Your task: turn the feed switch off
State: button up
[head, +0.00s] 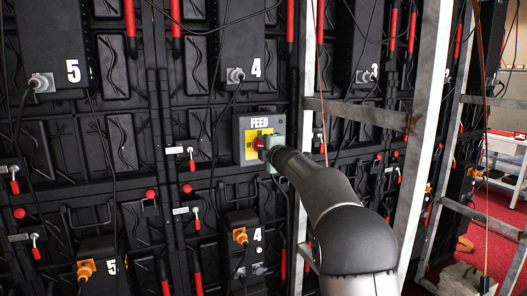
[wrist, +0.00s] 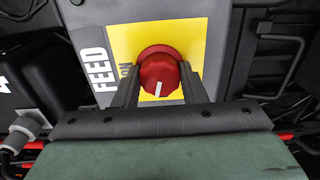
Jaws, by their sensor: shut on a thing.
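The feed switch is a red round knob (head: 258,143) on a yellow plate (head: 252,154) on a grey box (head: 239,152) marked FEED. ON stands above the knob; a partly hidden label, seemingly OFF, stands to its left. My gripper (head: 268,146) is at the box, its fingers on either side of the knob (wrist: 158,74) in the wrist view, shut on it. That view is turned, with FEED running up the left. The knob's white mark points down there, away from ON and toward the box's left side.
Black wall panels with hanging cables and red-handled levers (head: 191,160) surround the box. A black handle (wrist: 285,60) shows at the wrist view's right.

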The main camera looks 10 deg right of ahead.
jog(key=shift+f+n+b, duration=0.1)
jog(key=shift+n+b, duration=0.35)
jog(key=shift+n, duration=1.15)
jog(key=o, duration=1)
jog(key=b+v, duration=0.2)
jog(key=v, duration=1.5)
jog(key=shift+s+b, duration=0.25)
jog(key=shift+b, duration=0.15)
